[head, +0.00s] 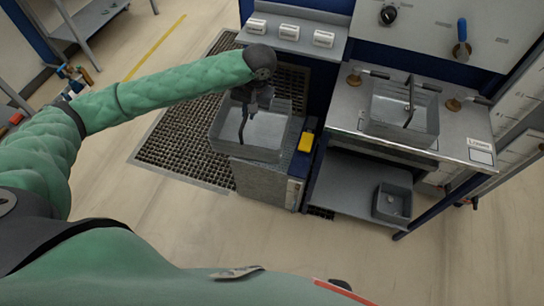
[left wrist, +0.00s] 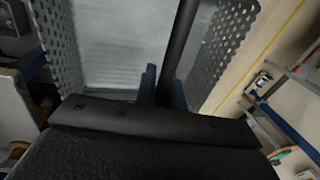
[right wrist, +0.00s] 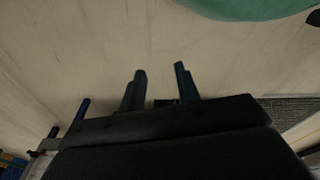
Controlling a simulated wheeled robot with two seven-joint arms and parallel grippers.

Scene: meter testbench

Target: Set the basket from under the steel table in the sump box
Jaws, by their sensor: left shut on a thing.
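My left gripper (head: 250,101) is shut on the dark handle of a grey basket (head: 240,150). In the left wrist view the handle (left wrist: 182,45) runs up between the fingers, and the perforated basket walls (left wrist: 228,50) stand on both sides. The basket looks upright over the top of a grey speckled box (head: 262,183), perhaps the sump box; I cannot tell whether it rests there or hangs. The steel table (head: 460,125) is to the right, with a small grey bin (head: 392,203) on its lower shelf. My right gripper (right wrist: 160,90) is open and empty above bare floor.
Another handled basket (head: 402,112) sits on the steel table between brass fittings. A yellow item (head: 306,142) is beside the speckled box. A dark floor grating (head: 185,150) lies to the left. White meters (head: 288,31) stand on a ledge behind. The front floor is clear.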

